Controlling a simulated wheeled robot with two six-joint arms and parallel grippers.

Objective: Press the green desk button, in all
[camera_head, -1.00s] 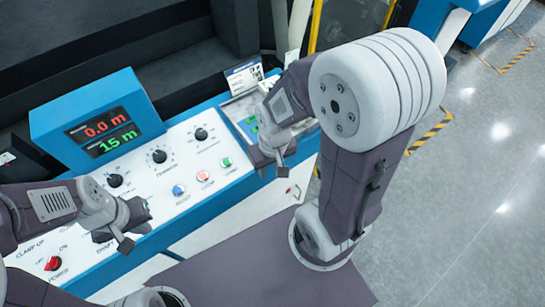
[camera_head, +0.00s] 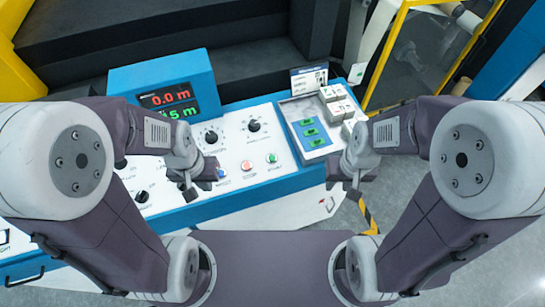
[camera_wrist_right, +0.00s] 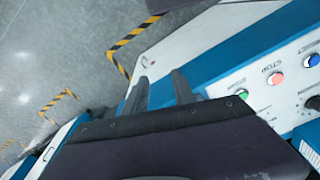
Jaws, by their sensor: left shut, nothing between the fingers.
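The green desk button (camera_head: 271,158) is the rightmost of three round buttons on the white sloped control panel, beside the red STOP button (camera_head: 247,166) and the blue button (camera_head: 220,173). The green button also shows in the right wrist view (camera_wrist_right: 242,95), right of my fingers. My left gripper (camera_head: 188,192) is shut and empty, over the panel's front edge, left of and apart from the green button. My right gripper (camera_head: 350,190) is to the right of the button, past the panel's front edge. In the right wrist view its two fingers (camera_wrist_right: 160,92) stand apart with nothing between them.
A blue display box (camera_head: 165,80) with red and green digits stands behind the panel. A tray (camera_head: 292,112) with green pieces is right of the buttons, with white boxes (camera_head: 338,105) beside it. A yellow-framed enclosure (camera_head: 395,55) stands behind.

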